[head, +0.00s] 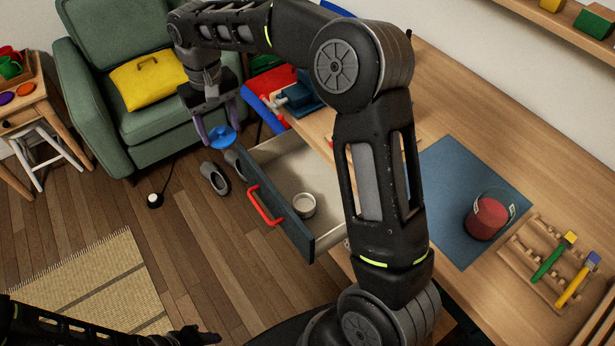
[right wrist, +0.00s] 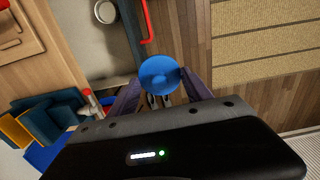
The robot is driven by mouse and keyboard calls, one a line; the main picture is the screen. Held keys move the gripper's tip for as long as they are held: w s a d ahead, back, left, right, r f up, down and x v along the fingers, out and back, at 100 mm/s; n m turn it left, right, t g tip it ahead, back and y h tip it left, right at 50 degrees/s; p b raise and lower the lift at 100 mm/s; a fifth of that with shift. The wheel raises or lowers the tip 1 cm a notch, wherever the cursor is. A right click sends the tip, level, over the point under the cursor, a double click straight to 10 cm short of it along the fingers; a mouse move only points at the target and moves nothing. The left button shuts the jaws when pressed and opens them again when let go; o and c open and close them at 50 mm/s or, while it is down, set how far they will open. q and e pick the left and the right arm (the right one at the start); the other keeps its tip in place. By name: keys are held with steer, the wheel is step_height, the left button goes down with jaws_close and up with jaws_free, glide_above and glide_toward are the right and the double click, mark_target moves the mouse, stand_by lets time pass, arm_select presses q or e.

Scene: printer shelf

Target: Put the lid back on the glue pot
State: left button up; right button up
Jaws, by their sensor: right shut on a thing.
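My right gripper (head: 219,135) is shut on a round blue lid (head: 222,138), held in the air left of the open drawer. In the right wrist view the blue lid (right wrist: 160,75) sits between the purple fingers. A small round white pot (head: 303,205), open at the top, stands inside the drawer (head: 275,165); it also shows in the right wrist view (right wrist: 105,11). I cannot tell for sure that it is the glue pot. A red pot with a wire handle (head: 487,218) stands on the blue mat. My left gripper (head: 195,336) is a dark shape at the bottom edge; its jaws are unclear.
The drawer front has a red handle (head: 264,205). Grey slippers (head: 215,178) lie on the floor below the lid. A green armchair (head: 120,60) with a yellow cushion (head: 148,82) stands behind. A wooden rack (head: 545,260) with brushes is on the desk at right.

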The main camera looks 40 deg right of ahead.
arm_select(q)
steer(key=shift+o, duration=0.7)
steer(key=shift+f, duration=0.1)
arm_select(e)
steer(key=shift+s+d+f, duration=0.15)
steer(key=shift+d+f, duration=0.1)
steer(key=shift+d, duration=0.05)
arm_select(q)
steer(key=o, duration=0.5)
step_height(320, 180, down, 3)
steer(key=b, duration=0.3)
steer(key=shift+o, duration=0.2)
steer(key=shift+f+b, duration=0.8)
steer(key=shift+b, duration=0.1)
arm_select(e)
steer(key=s+d+f+m, duration=0.9)
steer(key=s+d+f, duration=0.3)
steer(key=s+f, duration=0.1)
steer(key=shift+s, duration=0.45)
steer(key=shift+a, duration=0.1)
